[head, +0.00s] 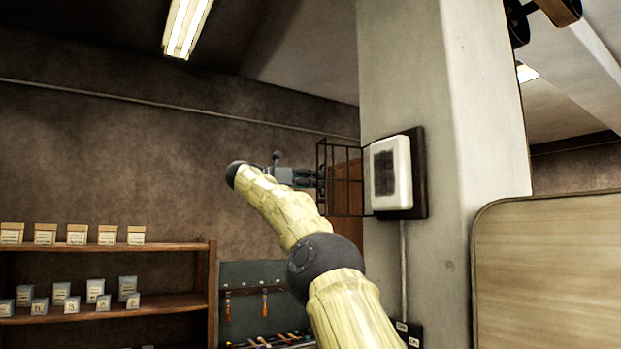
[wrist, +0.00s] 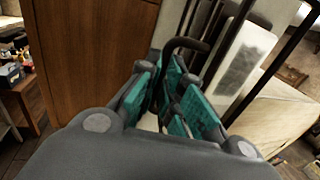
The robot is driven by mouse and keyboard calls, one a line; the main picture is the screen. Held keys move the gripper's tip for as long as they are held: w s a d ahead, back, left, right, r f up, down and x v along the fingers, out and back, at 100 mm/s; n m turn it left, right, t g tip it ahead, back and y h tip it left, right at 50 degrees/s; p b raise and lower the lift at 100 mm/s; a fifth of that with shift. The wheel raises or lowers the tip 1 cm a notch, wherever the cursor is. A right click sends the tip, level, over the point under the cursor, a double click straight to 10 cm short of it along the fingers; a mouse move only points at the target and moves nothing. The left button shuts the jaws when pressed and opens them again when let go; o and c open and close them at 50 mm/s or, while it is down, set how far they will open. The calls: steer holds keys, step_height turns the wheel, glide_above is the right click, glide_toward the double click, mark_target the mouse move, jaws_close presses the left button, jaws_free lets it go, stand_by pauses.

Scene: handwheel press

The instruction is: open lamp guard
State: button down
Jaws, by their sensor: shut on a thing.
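The lamp guard (head: 327,190) is a dark wire cage. In the head view it stands out from the left side of the white lamp (head: 391,172), swung away so the lamp's face is uncovered. My gripper (head: 312,178) is at the guard's outer left edge. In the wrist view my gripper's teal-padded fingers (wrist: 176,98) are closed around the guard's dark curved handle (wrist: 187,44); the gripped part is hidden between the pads. Dark guard bars (wrist: 272,62) run past on the right, with the pale lamp (wrist: 243,58) behind them.
The lamp's dark backplate (head: 420,172) is fixed to a pale pillar (head: 470,120). A wooden shelf (head: 150,247) with small boxes stands at lower left, beside a tool board (head: 250,275). A wooden panel (head: 550,270) is at right. Open air lies left of my gripper.

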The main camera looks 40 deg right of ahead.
stand_by(0.4)
steer(key=c, duration=1.6)
jaws_free()
steer(key=shift+w, duration=0.15)
steer(key=shift+o, duration=0.2)
steer(key=shift+f, duration=0.1)
